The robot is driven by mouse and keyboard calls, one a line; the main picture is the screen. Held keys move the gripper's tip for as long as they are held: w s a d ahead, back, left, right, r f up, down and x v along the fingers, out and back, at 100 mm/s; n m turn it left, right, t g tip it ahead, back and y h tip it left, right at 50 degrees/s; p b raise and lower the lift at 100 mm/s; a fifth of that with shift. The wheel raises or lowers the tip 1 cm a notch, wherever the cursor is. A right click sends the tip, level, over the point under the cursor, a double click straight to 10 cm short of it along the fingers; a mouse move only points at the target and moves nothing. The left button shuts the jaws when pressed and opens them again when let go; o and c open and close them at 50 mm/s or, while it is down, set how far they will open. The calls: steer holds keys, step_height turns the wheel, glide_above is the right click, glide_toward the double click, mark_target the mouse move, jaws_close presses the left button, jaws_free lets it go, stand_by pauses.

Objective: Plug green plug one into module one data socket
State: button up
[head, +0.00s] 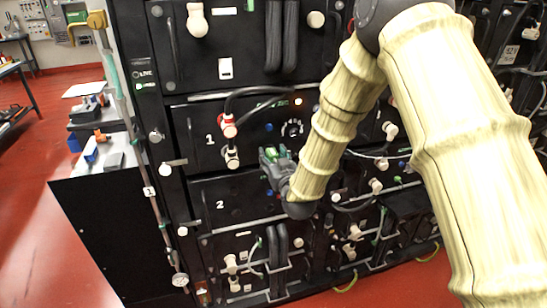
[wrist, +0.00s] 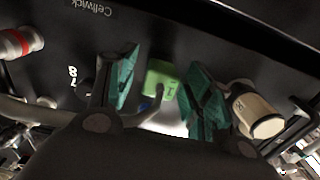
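Green plug one (wrist: 162,80) is a small light-green block with a dark mark on its face, at the middle of the wrist view. My gripper (wrist: 160,85) has its two teal fingers on either side of the plug. The fingers stand open, with a gap visible at the left finger. In the head view my gripper (head: 272,158) is close to the rack, at the lower right of module one (head: 250,146). Module one carries a white "1", a dial and a lit orange lamp. I cannot tell for sure which opening is its data socket.
A cream cylindrical connector (wrist: 258,112) is close beside the right finger. A red-and-white connector (wrist: 18,43) is at the left. Black cables (head: 262,92) loop across module one. Module two (head: 230,203) lies below. Red floor (head: 45,160) is clear at left.

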steer(key=shift+s, duration=0.1)
steer(key=v, duration=1.2)
